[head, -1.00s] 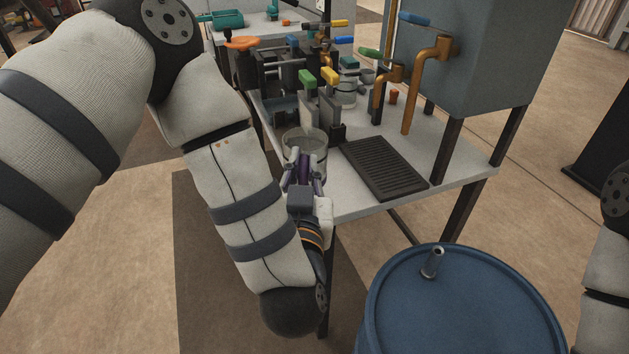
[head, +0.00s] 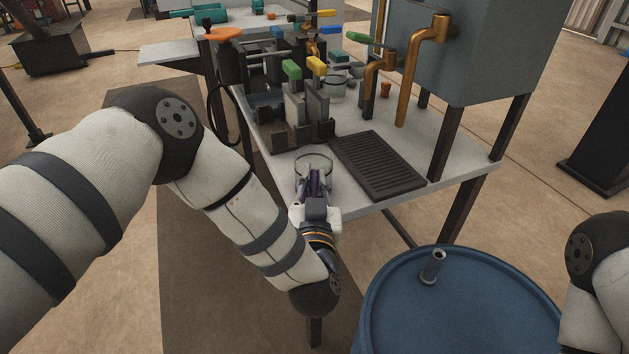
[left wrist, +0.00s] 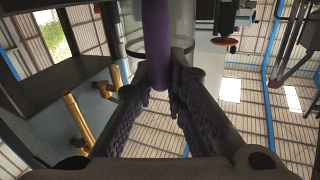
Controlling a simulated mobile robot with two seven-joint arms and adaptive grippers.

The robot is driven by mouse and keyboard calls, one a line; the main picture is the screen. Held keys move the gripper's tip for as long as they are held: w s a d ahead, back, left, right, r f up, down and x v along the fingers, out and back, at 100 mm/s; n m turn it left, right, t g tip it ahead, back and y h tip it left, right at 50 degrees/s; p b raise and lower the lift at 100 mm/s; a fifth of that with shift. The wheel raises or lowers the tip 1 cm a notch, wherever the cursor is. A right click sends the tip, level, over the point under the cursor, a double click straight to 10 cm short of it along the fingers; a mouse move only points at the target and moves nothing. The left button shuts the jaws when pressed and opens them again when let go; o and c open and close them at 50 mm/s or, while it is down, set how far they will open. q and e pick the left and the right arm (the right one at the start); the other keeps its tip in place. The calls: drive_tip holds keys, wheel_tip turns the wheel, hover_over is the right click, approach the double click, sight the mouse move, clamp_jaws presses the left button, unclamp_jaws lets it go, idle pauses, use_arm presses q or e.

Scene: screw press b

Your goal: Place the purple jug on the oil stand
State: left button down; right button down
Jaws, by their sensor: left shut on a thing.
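The purple jug is a clear glass vessel (head: 314,160) with a purple handle (head: 313,182). It is upright at the near left end of the light table. My left gripper (head: 313,192) is shut on the handle, its fingers on either side of it. In the left wrist view, the purple handle (left wrist: 157,35) runs between my left gripper's fingers (left wrist: 163,88), with the glass behind. I cannot tell whether the jug's base touches the table. A black ribbed tray (head: 378,165), perhaps the oil stand, lies bare just right of the jug. My right gripper is not in view.
Another glass vessel (head: 335,90) is farther back. Copper pipes (head: 410,85) come from a grey cabinet (head: 475,50) beyond the tray. A blue barrel (head: 455,310) stands in front of the table.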

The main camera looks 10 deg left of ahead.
use_arm(q)
drive_tip(key=shift+f, duration=0.1)
drive_tip(key=c, duration=1.6)
unclamp_jaws()
